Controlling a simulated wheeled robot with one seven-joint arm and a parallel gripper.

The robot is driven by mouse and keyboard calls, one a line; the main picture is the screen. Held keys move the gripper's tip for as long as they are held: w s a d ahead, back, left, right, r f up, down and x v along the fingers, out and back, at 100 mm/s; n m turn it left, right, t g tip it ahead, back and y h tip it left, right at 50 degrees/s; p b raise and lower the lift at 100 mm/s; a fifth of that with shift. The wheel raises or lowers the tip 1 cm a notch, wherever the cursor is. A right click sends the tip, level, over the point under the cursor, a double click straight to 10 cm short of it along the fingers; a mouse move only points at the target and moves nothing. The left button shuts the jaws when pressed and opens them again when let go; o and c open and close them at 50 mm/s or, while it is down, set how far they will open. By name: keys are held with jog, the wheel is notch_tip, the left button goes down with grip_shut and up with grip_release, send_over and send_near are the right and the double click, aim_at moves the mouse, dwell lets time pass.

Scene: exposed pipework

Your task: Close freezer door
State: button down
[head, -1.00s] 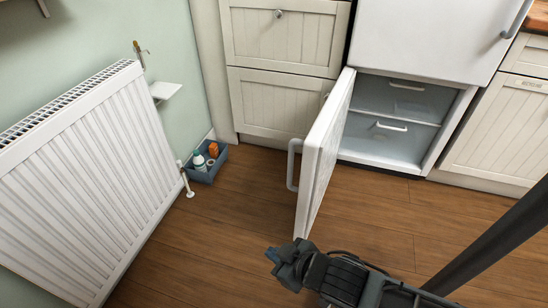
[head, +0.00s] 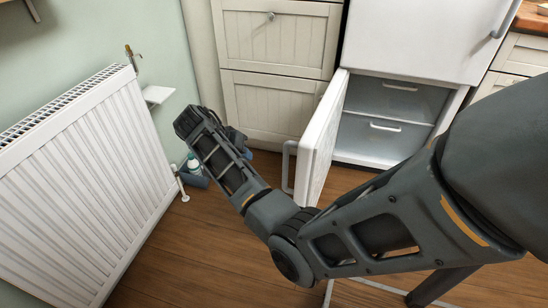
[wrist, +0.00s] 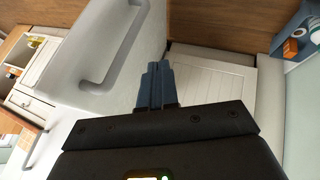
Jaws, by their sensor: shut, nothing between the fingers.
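The white freezer door (head: 326,135) stands open, swung out to the left of the freezer compartment (head: 385,130). Its grey handle (head: 288,165) is on the outer face; that handle also shows in the wrist view (wrist: 112,62), close on the left. My gripper (wrist: 154,68) is shut and empty. In the wrist view its fingertips lie just right of the handle, over the outer side of the door; I see no clear contact.
The white radiator (head: 80,185) is at left. The blue caddy (head: 194,181), partly behind my arm, stands on the floor beside it. Cream drawers (head: 275,45) are behind my forearm. Two drawers sit inside the freezer.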

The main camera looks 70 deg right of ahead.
jog(key=s+d+f+m+g+y+b, duration=0.1)
jog(key=s+d+f+b, duration=0.2)
jog(key=s+d, duration=0.3)
jog(key=shift+s+f+m, duration=0.4)
jog(key=shift+s+f, duration=0.15)
jog(key=shift+f, duration=0.2)
dwell(0.3)
